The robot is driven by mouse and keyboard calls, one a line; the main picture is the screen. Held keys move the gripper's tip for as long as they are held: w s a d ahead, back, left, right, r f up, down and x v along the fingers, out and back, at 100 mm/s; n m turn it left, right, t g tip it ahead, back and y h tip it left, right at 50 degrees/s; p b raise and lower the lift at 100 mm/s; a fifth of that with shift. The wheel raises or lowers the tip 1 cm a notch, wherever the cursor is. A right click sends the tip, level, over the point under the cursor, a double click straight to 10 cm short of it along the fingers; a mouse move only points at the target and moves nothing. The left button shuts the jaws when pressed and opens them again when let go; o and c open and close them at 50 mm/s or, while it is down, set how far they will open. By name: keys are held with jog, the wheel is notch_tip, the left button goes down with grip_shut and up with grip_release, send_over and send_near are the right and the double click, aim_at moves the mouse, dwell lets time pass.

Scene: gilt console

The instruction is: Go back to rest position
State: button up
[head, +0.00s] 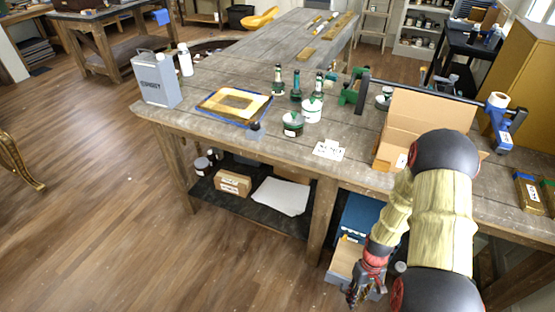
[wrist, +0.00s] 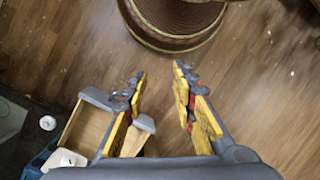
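My gripper (head: 362,290) hangs low in front of the workbench, at the bottom of the head view. In the wrist view my gripper (wrist: 159,72) has its two yellow-padded fingers apart, with bare wood floor showing between them. Nothing is held. My arm comes down from the right side of the head view and covers part of the bench front and the cardboard box.
An open wooden drawer (head: 343,262) under the workbench (head: 225,123) is close beside my gripper; it shows left in the wrist view (wrist: 85,128). An open cardboard box (head: 395,140) stands on the bench. Floor (head: 140,240) at left is clear.

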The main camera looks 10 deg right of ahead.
jog(key=s+a+r+t, duration=0.1)
jog(key=a+r+t, duration=0.2)
jog(key=r, duration=1.3)
jog(key=s+a+r+t+h, duration=0.1)
jog(key=a+r, duration=0.5)
jog(key=r, duration=1)
jog(key=s+a+r+t, duration=0.1)
jog(key=a+r+t, duration=0.3)
jog(key=r, duration=1.2)
jog(key=shift+s+a+m+t, duration=0.15)
jog(key=shift+a+m+t, duration=0.15)
jog(key=shift+m, duration=0.1)
